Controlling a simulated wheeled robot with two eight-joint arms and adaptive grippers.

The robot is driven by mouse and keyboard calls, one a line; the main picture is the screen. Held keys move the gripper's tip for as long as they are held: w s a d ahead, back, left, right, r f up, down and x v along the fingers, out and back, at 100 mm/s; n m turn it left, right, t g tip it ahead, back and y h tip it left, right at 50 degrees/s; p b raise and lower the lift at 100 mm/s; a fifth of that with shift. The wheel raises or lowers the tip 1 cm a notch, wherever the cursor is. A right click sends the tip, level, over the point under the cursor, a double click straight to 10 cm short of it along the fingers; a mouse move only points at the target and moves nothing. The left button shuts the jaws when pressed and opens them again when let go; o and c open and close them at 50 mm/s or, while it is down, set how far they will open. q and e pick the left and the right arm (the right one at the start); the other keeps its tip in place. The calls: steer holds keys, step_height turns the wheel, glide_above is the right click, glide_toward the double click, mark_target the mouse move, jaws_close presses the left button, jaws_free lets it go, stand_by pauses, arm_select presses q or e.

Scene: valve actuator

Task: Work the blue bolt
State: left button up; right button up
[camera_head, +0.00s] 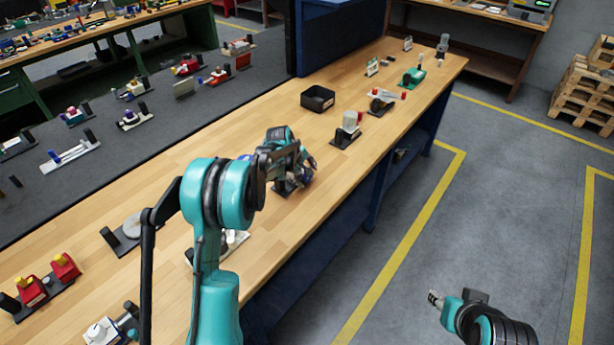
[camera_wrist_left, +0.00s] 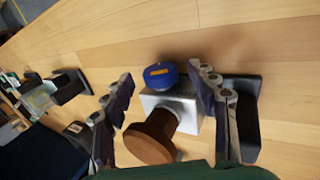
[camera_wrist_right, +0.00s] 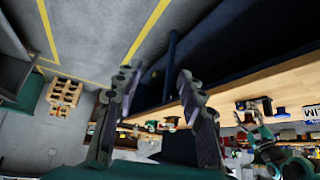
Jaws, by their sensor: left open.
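The blue bolt (camera_wrist_left: 160,75) shows in the left wrist view as a round blue cap with an orange mark, at the far end of a pale metal block (camera_wrist_left: 182,108). A brown round knob (camera_wrist_left: 150,138) sticks out of the same block, nearer the camera. My left gripper (camera_wrist_left: 163,84) is open, with one finger on each side of the block and cap; contact is not clear. In the head view, my left gripper (camera_head: 303,170) is low over the workbench and hides most of this unit. My right gripper (camera_head: 436,299) is open and empty over the floor, away from the bench.
On the workbench (camera_head: 222,170), a black bin (camera_head: 318,98) stands behind the left gripper. A white-topped unit (camera_head: 347,127) stands to its right, with several other fixtures farther along. More fixtures stand at the bench's near left. The floor around my right gripper is clear.

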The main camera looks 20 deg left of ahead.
arm_select(q)
steer(key=v, duration=1)
steer(key=shift+r, duration=0.3)
steer(key=shift+s, duration=0.15)
